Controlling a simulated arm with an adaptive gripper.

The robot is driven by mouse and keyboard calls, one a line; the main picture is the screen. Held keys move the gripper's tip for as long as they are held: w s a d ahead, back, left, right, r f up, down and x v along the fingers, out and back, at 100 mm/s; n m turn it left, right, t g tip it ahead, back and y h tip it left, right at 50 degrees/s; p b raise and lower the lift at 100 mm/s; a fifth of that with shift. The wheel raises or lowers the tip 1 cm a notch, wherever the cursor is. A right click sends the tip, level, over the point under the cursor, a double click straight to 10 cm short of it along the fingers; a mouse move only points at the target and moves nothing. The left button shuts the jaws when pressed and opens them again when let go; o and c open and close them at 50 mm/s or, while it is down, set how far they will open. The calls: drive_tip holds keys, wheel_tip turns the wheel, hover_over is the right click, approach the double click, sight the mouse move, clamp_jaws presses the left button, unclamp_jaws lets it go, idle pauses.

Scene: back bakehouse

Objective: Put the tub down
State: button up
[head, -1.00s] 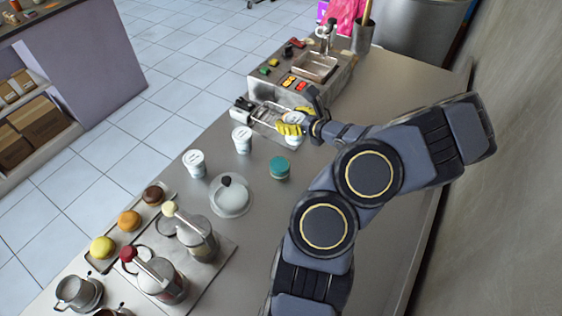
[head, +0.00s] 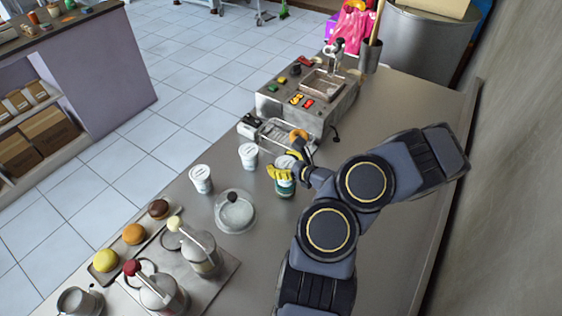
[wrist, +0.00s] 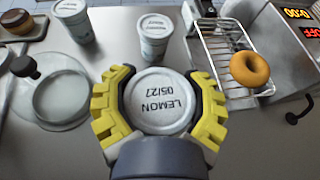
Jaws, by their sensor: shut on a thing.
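My gripper (head: 284,172) has its yellow fingers closed around a white tub. In the wrist view, the tub's white lid (wrist: 160,101) reads "LEMON 05/27" and sits between the two fingers (wrist: 160,110). In the head view, the held tub (head: 285,161) is in line with a teal round thing (head: 285,190) that shows just below it. I cannot tell whether the two touch. The teal thing is hidden under the held tub in the wrist view. Two similar white tubs (head: 201,179) (head: 248,156) stand upright on the counter to the left.
A glass dome (head: 235,215) with a dark knob stands front left of my gripper. A wire rack (wrist: 222,60) with a doughnut (wrist: 252,69) lies behind it, by the machine (head: 305,100). Coffee presses (head: 201,252) stand at front left. The counter (head: 400,120) is clear at right.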

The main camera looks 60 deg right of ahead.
drive_tip(key=shift+f, duration=0.2)
drive_tip(key=o, duration=1.3)
drive_tip(key=shift+o, duration=0.2)
